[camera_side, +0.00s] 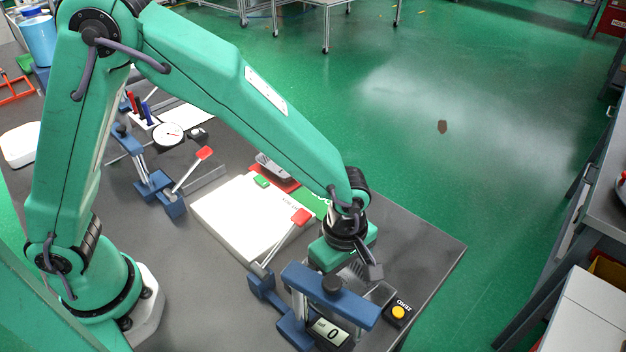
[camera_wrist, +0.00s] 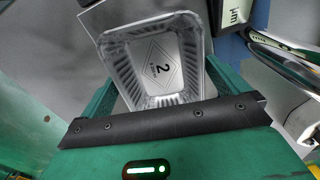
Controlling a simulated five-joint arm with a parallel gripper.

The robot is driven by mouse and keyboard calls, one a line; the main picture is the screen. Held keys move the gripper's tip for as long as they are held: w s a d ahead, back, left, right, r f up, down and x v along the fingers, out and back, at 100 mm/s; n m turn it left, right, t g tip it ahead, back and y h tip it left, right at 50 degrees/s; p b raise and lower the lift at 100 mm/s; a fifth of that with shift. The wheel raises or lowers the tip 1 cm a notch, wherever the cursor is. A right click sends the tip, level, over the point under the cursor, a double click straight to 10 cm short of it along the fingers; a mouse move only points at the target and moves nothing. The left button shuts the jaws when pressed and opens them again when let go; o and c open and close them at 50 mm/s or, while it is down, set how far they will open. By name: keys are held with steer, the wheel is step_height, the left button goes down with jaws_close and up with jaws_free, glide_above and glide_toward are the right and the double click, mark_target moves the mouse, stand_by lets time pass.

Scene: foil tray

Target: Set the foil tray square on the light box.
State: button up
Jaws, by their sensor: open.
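The foil tray is a shallow silver pan with ribbed walls and a flat rim (camera_wrist: 150,25). Its floor bears a "2" inside a diamond. It fills the upper middle of the wrist view, turned slightly. In the side view only a ribbed part of it (camera_side: 353,272) shows, below my gripper and behind a blue frame. My gripper (camera_wrist: 160,88) is open, with green jaws on both sides of the tray's near end. I cannot tell if they touch it. In the side view my gripper (camera_side: 348,262) points down at the tray. A flat white slab (camera_side: 232,218), seemingly the light box, lies to the left.
A blue frame (camera_side: 330,292) with a small display stands close in front of my gripper. A yellow-button box (camera_side: 398,312) is at its right. Red-handled clamps (camera_side: 301,217) rise beside the white slab. A dial gauge (camera_side: 169,134) stands farther back. The bench's right corner is clear.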

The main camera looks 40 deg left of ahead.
steer(key=shift+f, duration=0.2)
steer(key=c, duration=0.8)
steer(key=shift+c, duration=0.2)
steer(key=shift+r, duration=0.15)
steer(key=shift+r, duration=5.05)
